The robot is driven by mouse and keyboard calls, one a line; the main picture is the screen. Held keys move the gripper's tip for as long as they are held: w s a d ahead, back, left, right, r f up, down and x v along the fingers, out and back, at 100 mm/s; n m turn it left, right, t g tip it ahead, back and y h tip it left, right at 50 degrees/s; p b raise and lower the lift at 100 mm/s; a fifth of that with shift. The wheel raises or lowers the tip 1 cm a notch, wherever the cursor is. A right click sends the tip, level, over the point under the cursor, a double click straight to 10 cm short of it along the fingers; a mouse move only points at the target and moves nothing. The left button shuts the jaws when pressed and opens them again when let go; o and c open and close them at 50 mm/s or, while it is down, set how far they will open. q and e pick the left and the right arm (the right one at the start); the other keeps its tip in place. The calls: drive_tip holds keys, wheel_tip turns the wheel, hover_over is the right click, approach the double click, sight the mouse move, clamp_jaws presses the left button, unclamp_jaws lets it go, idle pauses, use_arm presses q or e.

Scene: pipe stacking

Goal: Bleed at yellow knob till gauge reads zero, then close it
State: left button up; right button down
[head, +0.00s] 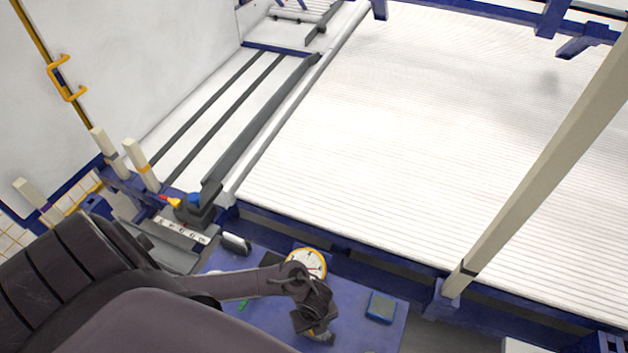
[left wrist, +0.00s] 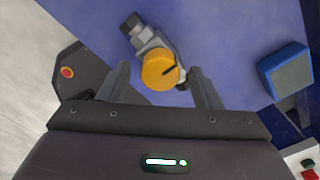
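The yellow knob (left wrist: 160,70) sits on a metal valve fitting (left wrist: 147,38) above a blue surface, with a dark mark on its face. My left gripper (left wrist: 159,76) is open, its two fingers on either side of the knob with a visible gap at each side. In the head view my left gripper (head: 314,308) hangs over the blue bench and hides most of the knob. The gauge (head: 307,261), round with a white face and yellow rim, stands just behind the gripper, partly covered by it. Its reading is too small to tell. My right gripper is not in view.
A blue box (head: 381,306) with a grey-green face is on the blue bench (head: 352,330), right of the gripper; it also shows in the left wrist view (left wrist: 289,72). A pale post (head: 540,180) rises at the right. A ribbed white surface (head: 400,130) lies behind.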

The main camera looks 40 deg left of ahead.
use_arm(q)
drive_tip(key=c, duration=0.7)
drive_tip(key=shift+c, duration=1.2)
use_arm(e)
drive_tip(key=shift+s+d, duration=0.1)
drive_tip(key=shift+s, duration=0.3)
use_arm(q)
drive_tip(key=shift+r, duration=0.1)
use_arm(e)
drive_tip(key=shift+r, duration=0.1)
use_arm(q)
drive_tip(key=n+p, duration=0.2)
drive_tip(key=n, duration=0.1)
drive_tip(key=shift+r+p, duration=0.1)
drive_tip(key=shift+p, duration=0.25)
drive_tip(key=n+p, duration=0.3)
drive_tip(key=n, duration=0.2)
drive_tip(key=shift+n, duration=0.4)
drive_tip(key=n+p, duration=0.2)
drive_tip(key=n, duration=0.3)
drive_tip(key=shift+p, duration=0.4)
drive_tip(key=shift+n+p, duration=0.65)
drive_tip(key=shift+n, duration=1.45)
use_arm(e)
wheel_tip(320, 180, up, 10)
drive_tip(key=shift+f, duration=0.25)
